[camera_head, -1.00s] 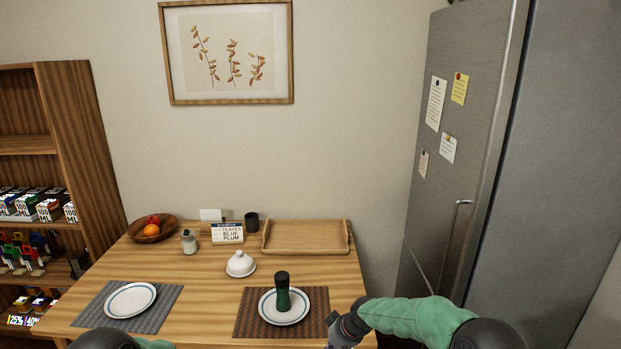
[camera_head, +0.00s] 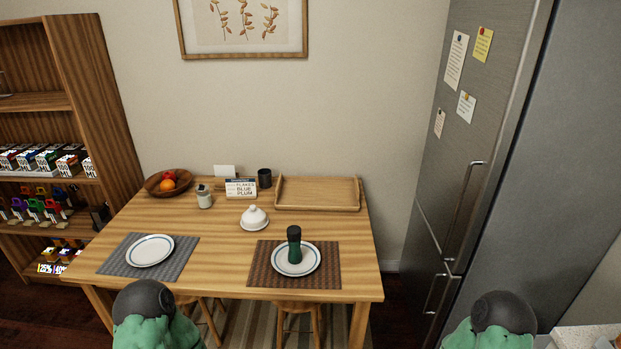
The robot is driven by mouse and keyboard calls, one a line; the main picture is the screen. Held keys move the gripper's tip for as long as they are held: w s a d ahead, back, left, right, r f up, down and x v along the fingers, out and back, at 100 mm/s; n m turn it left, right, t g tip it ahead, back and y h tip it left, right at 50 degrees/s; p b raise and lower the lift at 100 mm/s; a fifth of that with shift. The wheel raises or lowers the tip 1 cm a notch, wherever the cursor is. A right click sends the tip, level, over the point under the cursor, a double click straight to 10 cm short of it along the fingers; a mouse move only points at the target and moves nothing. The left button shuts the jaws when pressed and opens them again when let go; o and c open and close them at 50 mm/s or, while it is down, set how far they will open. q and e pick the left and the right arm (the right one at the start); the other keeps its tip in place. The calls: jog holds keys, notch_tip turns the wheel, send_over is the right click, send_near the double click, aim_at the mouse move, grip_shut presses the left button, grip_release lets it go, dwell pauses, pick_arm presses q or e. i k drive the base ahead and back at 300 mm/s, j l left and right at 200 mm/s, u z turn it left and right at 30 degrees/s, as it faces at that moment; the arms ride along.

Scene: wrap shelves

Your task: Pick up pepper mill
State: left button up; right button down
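A dark green pepper mill (camera_head: 295,246) with a black top stands upright on a white plate (camera_head: 312,262) with a blue ring. The plate lies on a brown placemat (camera_head: 262,273) at the near right part of the wooden table (camera_head: 215,239). Only rounded dark and green parts of my two arms show at the bottom edge, one left and one right of the table's front. Both grippers are out of view. Nothing touches the mill except the plate under it.
A white lidded dish (camera_head: 254,218) stands behind the mill. A wooden tray (camera_head: 318,207), a dark cup (camera_head: 264,178), a sign card (camera_head: 240,188), a shaker (camera_head: 204,197) and a fruit bowl (camera_head: 155,187) line the back. Stools stand below the front edge; a fridge (camera_head: 530,180) rises at right.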

aim_at(294, 254)
jog(key=i+j+u, duration=0.15)
jog(key=i+u, duration=0.3)
jog(key=i+j+u, duration=0.1)
jog(key=i+u, duration=0.15)
jog(key=u, duration=0.2)
